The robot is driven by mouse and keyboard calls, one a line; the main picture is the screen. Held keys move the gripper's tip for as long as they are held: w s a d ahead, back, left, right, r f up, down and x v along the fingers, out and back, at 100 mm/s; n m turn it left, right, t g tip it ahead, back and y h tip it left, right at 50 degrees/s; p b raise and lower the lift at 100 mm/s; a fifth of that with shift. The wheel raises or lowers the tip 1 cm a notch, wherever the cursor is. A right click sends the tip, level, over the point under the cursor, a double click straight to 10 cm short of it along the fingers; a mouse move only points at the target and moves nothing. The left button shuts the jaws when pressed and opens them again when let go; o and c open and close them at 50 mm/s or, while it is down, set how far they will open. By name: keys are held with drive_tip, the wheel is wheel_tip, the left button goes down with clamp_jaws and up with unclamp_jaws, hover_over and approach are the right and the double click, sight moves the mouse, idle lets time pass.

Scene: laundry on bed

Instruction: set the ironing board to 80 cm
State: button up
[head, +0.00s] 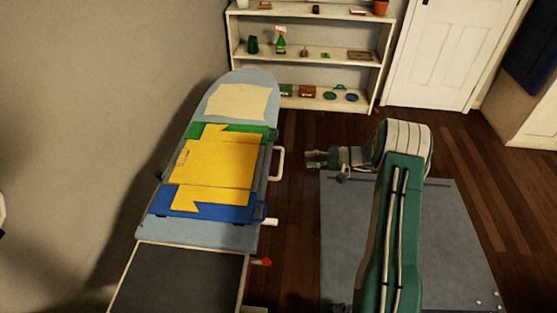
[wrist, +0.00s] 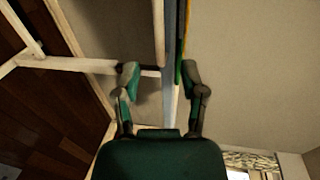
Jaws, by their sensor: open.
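The ironing board (head: 215,236) has a light blue cover and stands along the wall, left of centre in the head view. A white handle loop (head: 279,163) sticks out from its right side. Nearer to me on that side are a white stub (head: 271,222) and a red-tipped part (head: 262,262). My gripper (head: 312,158) is open and empty, right of the handle and pointing left at it, with a gap between. In the wrist view, my open fingers (wrist: 161,78) frame the board's edge, seen edge-on, and a white bar (wrist: 158,30). Height markings are not readable.
A yellow shirt (head: 215,165) lies on a blue and green panel on the board, with a cream cloth (head: 238,103) beyond. A dark-topped surface (head: 180,280) adjoins the near end. A shelf (head: 310,67) stands behind.

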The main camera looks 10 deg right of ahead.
sight(281, 161)
drive_tip(key=x, duration=1)
drive_tip(key=shift+s+a, duration=0.1)
drive_tip(key=shift+a, duration=0.2)
drive_tip(key=shift+d, duration=0.5)
clamp_jaws()
drive_tip(key=shift+a, duration=0.2)
